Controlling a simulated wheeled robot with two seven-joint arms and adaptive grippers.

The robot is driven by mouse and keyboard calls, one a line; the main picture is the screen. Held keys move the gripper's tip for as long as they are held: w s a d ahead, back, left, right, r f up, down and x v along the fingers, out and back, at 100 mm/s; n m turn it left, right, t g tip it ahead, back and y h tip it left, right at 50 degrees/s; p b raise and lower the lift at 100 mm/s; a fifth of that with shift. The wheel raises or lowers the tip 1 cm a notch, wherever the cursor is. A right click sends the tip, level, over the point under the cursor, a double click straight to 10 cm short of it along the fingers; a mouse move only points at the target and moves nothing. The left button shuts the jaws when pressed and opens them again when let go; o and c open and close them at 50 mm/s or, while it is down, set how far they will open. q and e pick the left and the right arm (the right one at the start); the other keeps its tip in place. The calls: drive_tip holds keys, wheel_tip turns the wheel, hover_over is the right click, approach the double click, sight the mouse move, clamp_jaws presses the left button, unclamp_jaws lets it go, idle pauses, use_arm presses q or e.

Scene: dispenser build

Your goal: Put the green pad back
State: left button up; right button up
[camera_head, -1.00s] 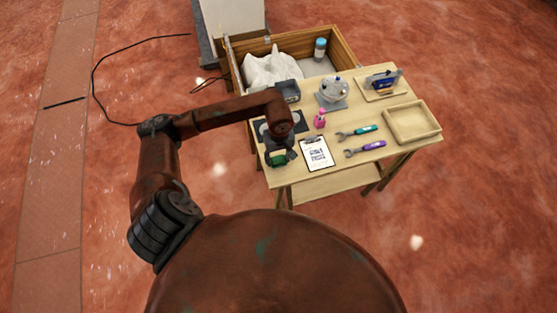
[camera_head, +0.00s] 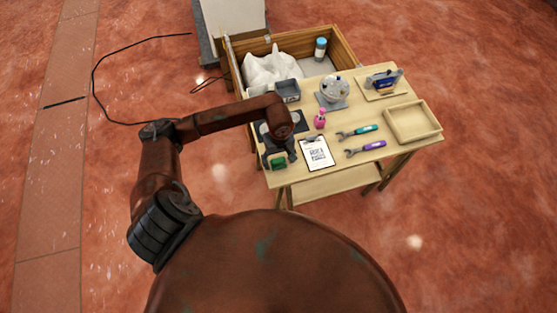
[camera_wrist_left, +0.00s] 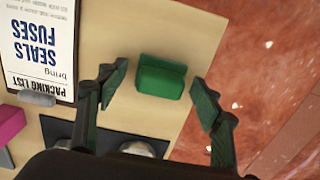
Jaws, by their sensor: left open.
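The green pad (camera_wrist_left: 160,78) lies on the wooden table near its edge in the left wrist view. It also shows in the head view (camera_head: 278,161) at the table's front left corner. My left gripper (camera_wrist_left: 158,97) is open, with one finger on each side of the pad and visible gaps between. In the head view the left gripper (camera_head: 279,155) hangs over that corner and partly hides the pad. A dark mat (camera_wrist_left: 110,140) with round silvery pieces lies beside the pad, partly covered by my wrist. My right gripper is not in view.
A clipboard with a packing list (camera_head: 316,153) lies right of the pad. A crate (camera_head: 345,48) stands behind.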

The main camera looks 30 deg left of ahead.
sight(279, 160)
use_arm(q)
wheel_tip(279, 160, up, 12)
drive_tip(key=shift+r+p, duration=0.2)
drive_tip(key=shift+p, duration=0.25)
drive_tip(key=shift+w, duration=0.1)
